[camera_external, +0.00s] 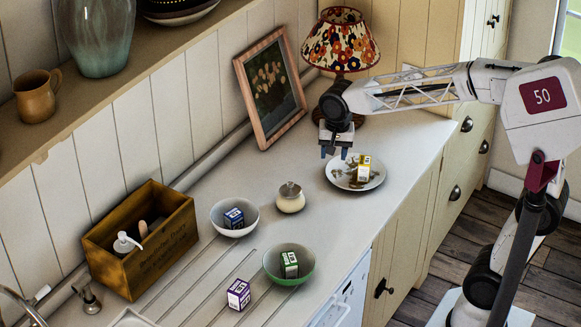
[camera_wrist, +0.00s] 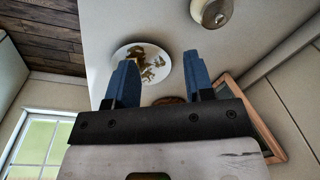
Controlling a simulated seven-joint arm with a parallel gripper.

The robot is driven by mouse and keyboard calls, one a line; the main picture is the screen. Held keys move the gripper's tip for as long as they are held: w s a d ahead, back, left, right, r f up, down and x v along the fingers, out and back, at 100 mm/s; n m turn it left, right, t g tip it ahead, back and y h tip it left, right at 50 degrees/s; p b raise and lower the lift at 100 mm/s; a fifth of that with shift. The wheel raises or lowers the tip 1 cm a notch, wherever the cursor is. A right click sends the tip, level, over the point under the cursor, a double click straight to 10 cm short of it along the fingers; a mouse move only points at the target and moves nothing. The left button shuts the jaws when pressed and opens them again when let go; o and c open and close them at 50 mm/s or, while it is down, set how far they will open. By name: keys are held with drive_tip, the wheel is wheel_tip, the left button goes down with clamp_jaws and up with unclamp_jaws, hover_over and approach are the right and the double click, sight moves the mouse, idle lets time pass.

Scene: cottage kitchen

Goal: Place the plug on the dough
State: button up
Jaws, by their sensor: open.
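I cannot pick out anything that is plainly a plug or dough. A small yellow and white box (camera_external: 364,168) stands on a patterned plate (camera_external: 338,182). A blue box (camera_external: 234,218) is in a white bowl (camera_external: 227,231), and a green box (camera_external: 290,264) is in a green bowl (camera_external: 307,272). A purple box (camera_external: 238,294) stands on the counter beside the green bowl. My gripper (camera_external: 334,153) is open and empty, above the plate's back left edge. The plate (camera_wrist: 155,49) also shows in the wrist view, partly behind one finger; its box is not clear there.
A round lidded jar (camera_external: 290,199) stands left of the plate. A lamp (camera_external: 340,45) and a leaning picture frame (camera_external: 270,88) stand behind my gripper. A wooden crate (camera_external: 165,250) with a dispenser is at the left. The counter right of the plate (camera_external: 412,150) is clear.

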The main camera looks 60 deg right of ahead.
drive_tip(key=s+f+n+t, duration=0.1)
drive_tip(key=s+n, duration=0.5)
drive_tip(key=s, duration=0.6)
drive_tip(key=s+d+f+n, duration=0.1)
drive_tip(key=s+n, duration=0.4)
drive_tip(key=s, duration=0.8)
drive_tip(key=shift+s+d+f+n+t, duration=0.3)
drive_tip(key=shift+f+n+t, duration=0.1)
drive_tip(key=shift+f, duration=0.05)
